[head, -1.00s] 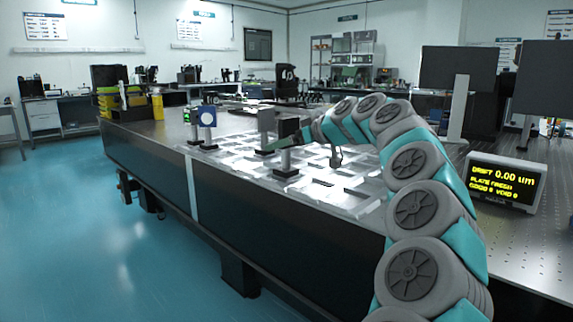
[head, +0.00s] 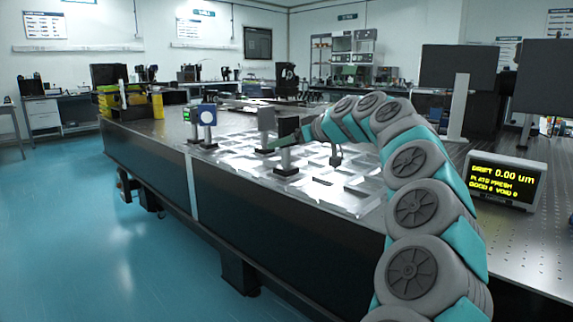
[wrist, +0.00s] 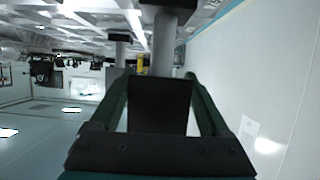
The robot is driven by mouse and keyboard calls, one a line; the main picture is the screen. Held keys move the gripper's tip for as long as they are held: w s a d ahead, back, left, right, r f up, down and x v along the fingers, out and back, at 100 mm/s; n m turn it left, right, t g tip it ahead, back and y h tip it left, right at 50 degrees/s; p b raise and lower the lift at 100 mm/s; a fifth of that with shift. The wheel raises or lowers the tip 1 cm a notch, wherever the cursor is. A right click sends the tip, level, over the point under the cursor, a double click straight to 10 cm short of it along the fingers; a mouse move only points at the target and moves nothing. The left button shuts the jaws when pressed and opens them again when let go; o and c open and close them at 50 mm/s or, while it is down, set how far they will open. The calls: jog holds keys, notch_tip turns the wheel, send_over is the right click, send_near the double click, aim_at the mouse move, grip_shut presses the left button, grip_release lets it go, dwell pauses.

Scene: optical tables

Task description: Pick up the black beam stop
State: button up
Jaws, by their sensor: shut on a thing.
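The black beam stop (head: 288,127) is a dark square block on a grey post with a dark base, upright over the bright plate area of the optical table. My gripper (head: 290,138) reaches it from the right and is shut on it. In the wrist view, the two green fingers of my gripper (wrist: 162,98) lie on either side of the black block of the beam stop (wrist: 160,108).
A grey plate on a post (head: 266,120) stands just behind left of the beam stop. A blue round optic (head: 208,115) and a green-lit device (head: 188,115) stand farther left. A drift display (head: 505,180) sits at right. The table's front edge (head: 260,195) is close.

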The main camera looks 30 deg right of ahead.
grip_shut()
jog(key=shift+r, duration=0.15)
